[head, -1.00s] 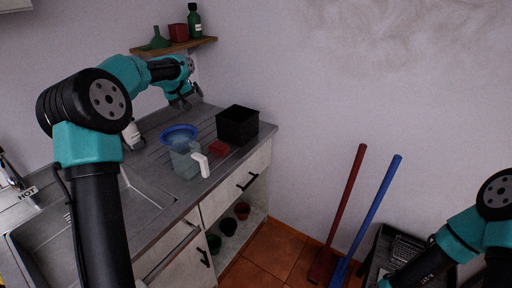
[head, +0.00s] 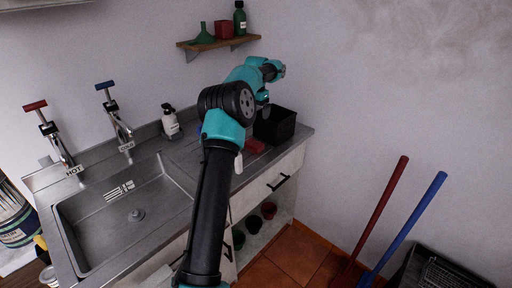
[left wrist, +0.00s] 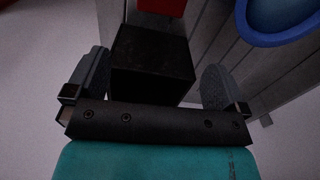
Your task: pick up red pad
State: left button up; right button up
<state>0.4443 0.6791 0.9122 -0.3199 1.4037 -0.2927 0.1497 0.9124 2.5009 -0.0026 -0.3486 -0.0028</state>
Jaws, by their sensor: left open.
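The red pad (head: 254,146) lies on the grey counter, just in front of the black bin (head: 275,125) and partly hidden by my left arm in the head view. In the left wrist view the red pad (left wrist: 162,5) shows only at the top edge. My left gripper (left wrist: 156,70) is open and empty, with the black bin (left wrist: 152,62) showing between its fingers. In the head view my left gripper (head: 263,97) is beside and above the bin, partly hidden by my own arm. My right gripper is out of view.
A blue-rimmed vessel (left wrist: 285,35) stands near the pad. The jug's white handle (head: 238,164) shows beside my arm. The sink (head: 125,210) and a soap bottle (head: 171,121) are to the left. A shelf (head: 220,42) hangs above the counter. A red broom handle and a blue one lean at right.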

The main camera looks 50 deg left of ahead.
aim_at(255, 142)
pick_arm(q)
notch_tip(255, 142, down, 12)
dwell(0.5)
jog(key=shift+s+f, duration=0.15)
jog(key=shift+f, duration=2.5)
jog(key=shift+a, duration=0.1)
jog(key=c, duration=0.6)
jog(key=shift+r, duration=0.1)
